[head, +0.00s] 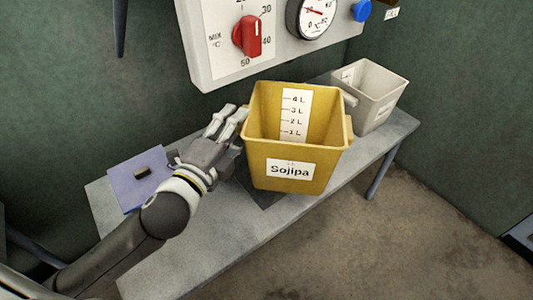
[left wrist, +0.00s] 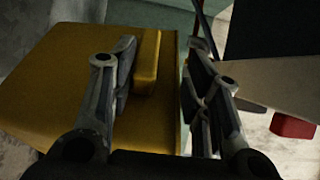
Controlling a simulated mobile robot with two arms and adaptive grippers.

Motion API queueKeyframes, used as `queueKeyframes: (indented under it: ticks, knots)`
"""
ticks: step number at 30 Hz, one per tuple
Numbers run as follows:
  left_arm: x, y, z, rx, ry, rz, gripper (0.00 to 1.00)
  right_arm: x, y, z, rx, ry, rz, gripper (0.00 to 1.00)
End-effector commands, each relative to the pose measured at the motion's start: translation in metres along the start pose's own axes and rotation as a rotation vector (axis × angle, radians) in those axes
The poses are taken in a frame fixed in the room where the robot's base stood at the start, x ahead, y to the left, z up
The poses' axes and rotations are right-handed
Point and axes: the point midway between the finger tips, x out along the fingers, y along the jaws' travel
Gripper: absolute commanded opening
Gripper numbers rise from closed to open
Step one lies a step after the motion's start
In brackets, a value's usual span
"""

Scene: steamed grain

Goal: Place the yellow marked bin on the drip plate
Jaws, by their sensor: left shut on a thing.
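The yellow bin (head: 268,153), with a scale strip inside and a "Sojipa" label, is upright over a dark flat plate (head: 264,199) on the bench, probably the drip plate. The bin hides most of this plate, and I cannot tell whether the two touch. My left gripper (head: 236,113) is at the bin's left side, shut on its side handle. In the left wrist view the yellow handle (left wrist: 147,62) shows between the fingers (left wrist: 160,85), beside the bin wall (left wrist: 60,85). My right gripper is in neither view.
The grey bench (head: 225,238) has a blue-purple mat (head: 128,190) with a small dark block (head: 142,171) at left. A pale bin (head: 376,103) stands behind right. A panel with a red knob (head: 247,36) and gauge (head: 312,14) hangs above. The bench front is clear.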

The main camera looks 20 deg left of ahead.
Motion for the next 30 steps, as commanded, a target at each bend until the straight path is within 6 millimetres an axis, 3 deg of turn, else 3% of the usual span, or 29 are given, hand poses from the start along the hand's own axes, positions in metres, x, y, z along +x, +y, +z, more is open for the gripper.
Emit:
queueKeyframes:
  ticks: [2,12,22,30]
  knots:
    - [0.009,0.004,0.008,0.005,0.002,-0.002,0.00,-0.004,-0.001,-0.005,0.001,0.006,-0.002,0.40]
    - [0.069,0.040,0.064,0.003,-0.002,-0.002,0.00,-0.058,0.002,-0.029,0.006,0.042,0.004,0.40]
    - [0.092,0.081,0.084,0.000,0.001,-0.002,0.00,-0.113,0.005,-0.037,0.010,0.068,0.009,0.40]
    - [0.100,0.093,0.091,0.000,0.003,-0.002,0.00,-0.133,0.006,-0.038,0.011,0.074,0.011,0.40]
